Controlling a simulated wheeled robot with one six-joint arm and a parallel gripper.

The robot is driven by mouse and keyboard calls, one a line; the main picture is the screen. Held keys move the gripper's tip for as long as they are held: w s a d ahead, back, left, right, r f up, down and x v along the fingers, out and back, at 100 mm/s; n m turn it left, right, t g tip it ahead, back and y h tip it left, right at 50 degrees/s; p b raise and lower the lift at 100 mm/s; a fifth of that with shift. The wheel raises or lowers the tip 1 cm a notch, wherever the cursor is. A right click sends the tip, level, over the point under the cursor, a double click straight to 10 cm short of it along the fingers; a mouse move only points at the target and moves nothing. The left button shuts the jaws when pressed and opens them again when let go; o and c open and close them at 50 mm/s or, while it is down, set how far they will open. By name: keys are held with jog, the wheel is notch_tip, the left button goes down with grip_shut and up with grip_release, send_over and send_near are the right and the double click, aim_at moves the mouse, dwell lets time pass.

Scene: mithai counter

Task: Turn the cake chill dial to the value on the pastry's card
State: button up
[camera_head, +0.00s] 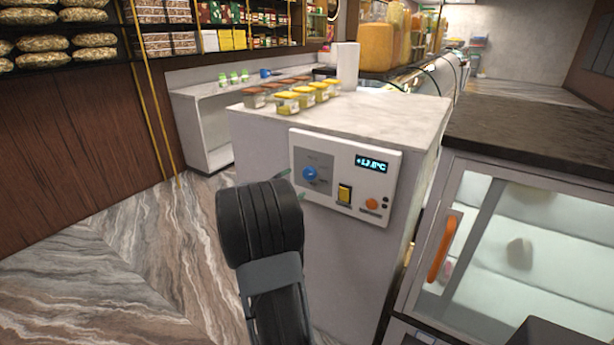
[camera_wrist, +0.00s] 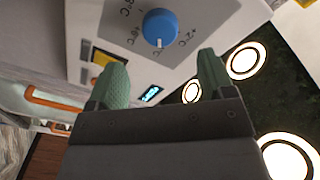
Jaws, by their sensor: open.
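The blue chill dial (camera_head: 310,174) sits on a white control panel (camera_head: 338,160) on the front of a pale counter block. Above right of it a small display (camera_head: 372,164) reads about +13.0°C, though its digits are partly unclear. In the wrist view the dial (camera_wrist: 160,28) shows a white pointer mark, with °C labels around it too tilted to read fully. My gripper (camera_wrist: 165,80) is open, its green fingertips apart and short of the dial, holding nothing. In the head view my arm hides most of the gripper (camera_head: 287,186). No pastry card is clearly legible.
A yellow switch (camera_head: 344,193) and an orange knob (camera_head: 372,204) share the panel. Several yellow-lidded jars (camera_head: 288,103) stand on the countertop (camera_head: 390,115). A glass display case (camera_head: 520,240) with an orange handle (camera_head: 444,249) stands at right. The floor at left (camera_head: 120,260) is clear.

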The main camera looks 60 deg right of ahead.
aim_at(308, 175)
jog(key=d, duration=0.7)
jog(key=shift+s+d, duration=0.2)
jog(key=shift+s, duration=0.1)
jog(key=c, duration=0.9)
jog(key=shift+r+n+p, duration=0.1)
jog(key=shift+n+p, duration=0.2)
jog(key=shift+p, duration=0.15)
jog(key=shift+n+p, duration=0.6)
jog(key=shift+n, duration=0.5)
jog(key=n+p, duration=0.1)
jog(key=n, duration=0.2)
jog(key=shift+n+p, duration=0.3)
jog(key=shift+p, duration=0.1)
jog(key=n+p, duration=0.1)
jog(key=n, duration=0.2)
jog(key=n+p, duration=0.1)
jog(key=n, duration=0.1)
jog(key=shift+n+t+h, duration=0.3)
jog(key=shift+n+h, duration=0.1)
